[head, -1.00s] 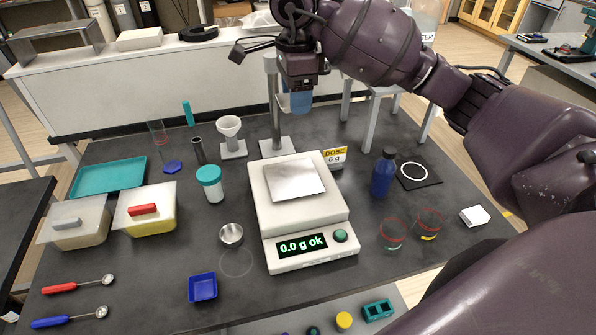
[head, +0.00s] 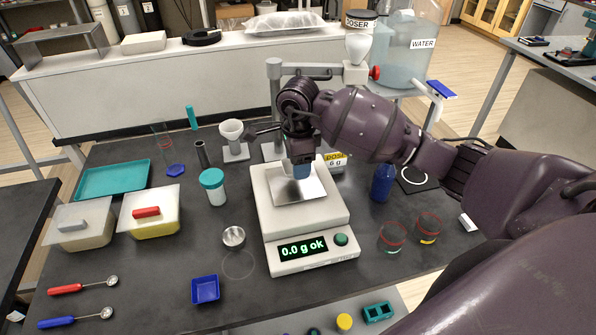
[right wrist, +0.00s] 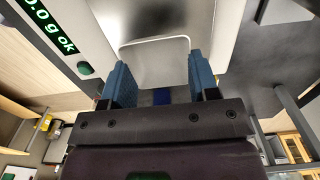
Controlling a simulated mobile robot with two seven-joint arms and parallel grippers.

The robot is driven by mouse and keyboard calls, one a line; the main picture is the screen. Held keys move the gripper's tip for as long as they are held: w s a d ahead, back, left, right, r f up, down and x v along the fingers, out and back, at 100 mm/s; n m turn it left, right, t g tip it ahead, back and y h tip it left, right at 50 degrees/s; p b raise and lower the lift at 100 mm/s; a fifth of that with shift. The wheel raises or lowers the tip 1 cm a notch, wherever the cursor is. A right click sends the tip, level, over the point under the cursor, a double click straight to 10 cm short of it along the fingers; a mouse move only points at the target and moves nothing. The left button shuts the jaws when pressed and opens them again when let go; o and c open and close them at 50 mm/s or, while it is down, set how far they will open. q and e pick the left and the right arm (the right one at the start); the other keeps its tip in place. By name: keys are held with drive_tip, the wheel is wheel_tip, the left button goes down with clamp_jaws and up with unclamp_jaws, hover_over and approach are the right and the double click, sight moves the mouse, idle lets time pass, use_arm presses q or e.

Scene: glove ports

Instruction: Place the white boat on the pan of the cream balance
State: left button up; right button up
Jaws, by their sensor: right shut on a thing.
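The cream balance (head: 308,215) stands mid-table, its display (head: 303,249) reading 0.0 g ok. Its square silver pan (head: 318,190) is partly hidden by my right gripper. My right gripper (head: 302,170) points down over the rear part of the pan. In the right wrist view, its blue fingers (right wrist: 160,80) are apart, with a pale, round-cornered shallow thing between them, which looks like the white boat (right wrist: 155,58). The fingers hide the boat in the head view, and I cannot tell whether it touches the pan. My left gripper is not in view.
A metal cup (head: 234,237) and blue boat (head: 205,289) lie left.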

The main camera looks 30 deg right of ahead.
wheel_tip(320, 180, down, 4)
drive_tip(key=shift+r, duration=0.25)
drive_tip(key=shift+f, duration=0.2)
drive_tip(key=o, duration=0.9)
drive_tip(key=shift+r, duration=0.1)
drive_tip(key=shift+r, duration=0.35)
wheel_tip(320, 180, up, 12)
drive_tip(key=shift+f+b, duration=0.2)
drive_tip(key=shift+b, duration=0.45)
